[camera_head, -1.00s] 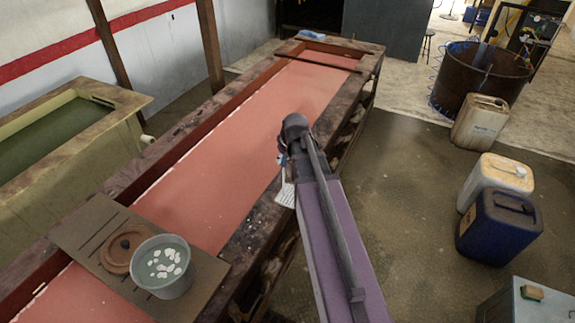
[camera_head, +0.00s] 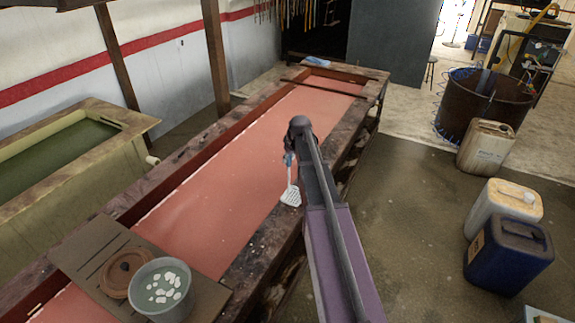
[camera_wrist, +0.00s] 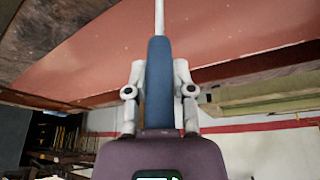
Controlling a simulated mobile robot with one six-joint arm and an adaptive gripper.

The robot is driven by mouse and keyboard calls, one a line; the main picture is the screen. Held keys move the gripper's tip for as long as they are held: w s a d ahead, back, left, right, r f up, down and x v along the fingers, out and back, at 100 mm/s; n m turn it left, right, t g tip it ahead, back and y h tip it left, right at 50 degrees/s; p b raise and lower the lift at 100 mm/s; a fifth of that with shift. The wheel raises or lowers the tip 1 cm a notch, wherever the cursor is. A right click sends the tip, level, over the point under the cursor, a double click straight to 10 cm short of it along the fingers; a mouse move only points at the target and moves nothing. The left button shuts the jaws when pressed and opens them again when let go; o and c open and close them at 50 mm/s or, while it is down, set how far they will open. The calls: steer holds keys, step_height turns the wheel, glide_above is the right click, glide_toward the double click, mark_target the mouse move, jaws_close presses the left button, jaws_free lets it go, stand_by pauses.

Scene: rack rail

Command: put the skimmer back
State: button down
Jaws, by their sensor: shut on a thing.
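The skimmer has a blue handle (camera_wrist: 160,85) and a white slotted head (camera_head: 291,196). My gripper (camera_head: 290,157) is shut on the blue handle. In the head view the skimmer hangs head down near the right rim of the long vat (camera_head: 205,190), which holds reddish liquid. The gap between the head and the rim cannot be told. In the wrist view my gripper's fingers (camera_wrist: 159,78) clasp both sides of the handle, and the white shaft runs up out of the picture. My arm hides part of the vat's right rim.
A grey bucket with white pieces (camera_head: 146,306) stands on a board (camera_head: 72,262) across the vat's near end. A bar (camera_head: 322,89) crosses the far end, near a blue cloth (camera_head: 317,61). Thin items hang at the back (camera_head: 285,10). Jerrycans (camera_head: 507,254) stand on the floor at right.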

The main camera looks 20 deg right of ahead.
stand_by(0.3)
steer(key=shift+w+d, duration=0.2)
steer(key=shift+w, duration=0.3)
steer(key=shift+w+d+f+b, duration=0.1)
steer(key=shift+w+f+b, duration=0.05)
steer(key=shift+f+b, duration=1.7)
steer(key=shift+f, duration=0.1)
steer(key=shift+c, duration=2.4)
jaws_free()
steer(key=shift+r, duration=0.2)
steer(key=p+v, duration=1.1)
steer(key=v, duration=0.1)
